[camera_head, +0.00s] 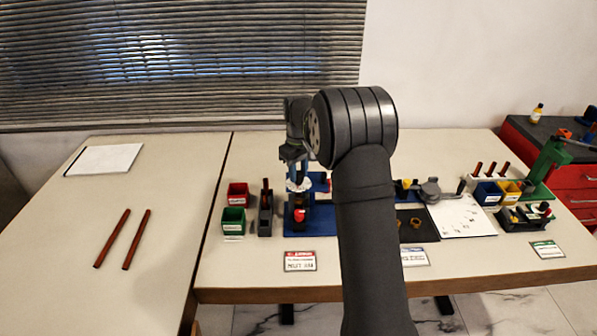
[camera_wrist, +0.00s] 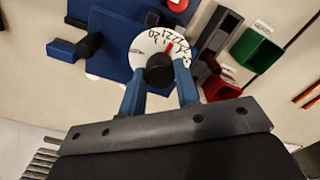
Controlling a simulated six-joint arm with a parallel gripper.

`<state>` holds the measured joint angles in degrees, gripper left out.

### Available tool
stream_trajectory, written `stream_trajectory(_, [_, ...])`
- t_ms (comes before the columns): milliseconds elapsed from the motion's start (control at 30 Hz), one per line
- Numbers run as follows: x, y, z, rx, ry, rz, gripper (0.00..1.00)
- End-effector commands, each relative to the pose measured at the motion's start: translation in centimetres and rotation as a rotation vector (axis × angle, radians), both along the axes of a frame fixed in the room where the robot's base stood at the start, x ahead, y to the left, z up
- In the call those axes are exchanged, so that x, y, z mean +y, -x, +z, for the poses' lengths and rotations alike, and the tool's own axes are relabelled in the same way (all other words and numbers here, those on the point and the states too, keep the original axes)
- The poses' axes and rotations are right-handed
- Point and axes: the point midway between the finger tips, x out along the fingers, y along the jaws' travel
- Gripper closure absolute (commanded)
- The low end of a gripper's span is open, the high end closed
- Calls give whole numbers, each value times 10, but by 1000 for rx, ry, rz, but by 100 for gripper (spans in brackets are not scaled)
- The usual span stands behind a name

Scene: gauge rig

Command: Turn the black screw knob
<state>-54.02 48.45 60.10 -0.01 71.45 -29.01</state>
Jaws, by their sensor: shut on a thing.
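The black screw knob (camera_wrist: 160,71) sits in front of a white round dial (camera_wrist: 148,42) with printed numbers and a red pointer mark, in the wrist view. My gripper (camera_wrist: 160,78) has its two blue fingers on either side of the knob and is shut on it. In the head view the blue gauge rig (camera_head: 318,223) stands on the table, with the white dial (camera_head: 293,187) partly showing below my wrist. The knob cannot be made out there, and my arm covers the rig's right side.
A red bin (camera_head: 237,190), a green bin (camera_head: 233,222) and a dark grey holder (camera_head: 265,215) stand just left of the rig. A white board (camera_head: 465,220) and blue and yellow bins lie to the right.

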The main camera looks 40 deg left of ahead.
Motion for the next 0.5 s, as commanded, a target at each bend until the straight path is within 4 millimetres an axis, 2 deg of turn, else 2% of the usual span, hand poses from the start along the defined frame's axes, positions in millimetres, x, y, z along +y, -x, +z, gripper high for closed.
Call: stream_trajectory(500, [0, 0, 1, 0, -2, -490, 93])
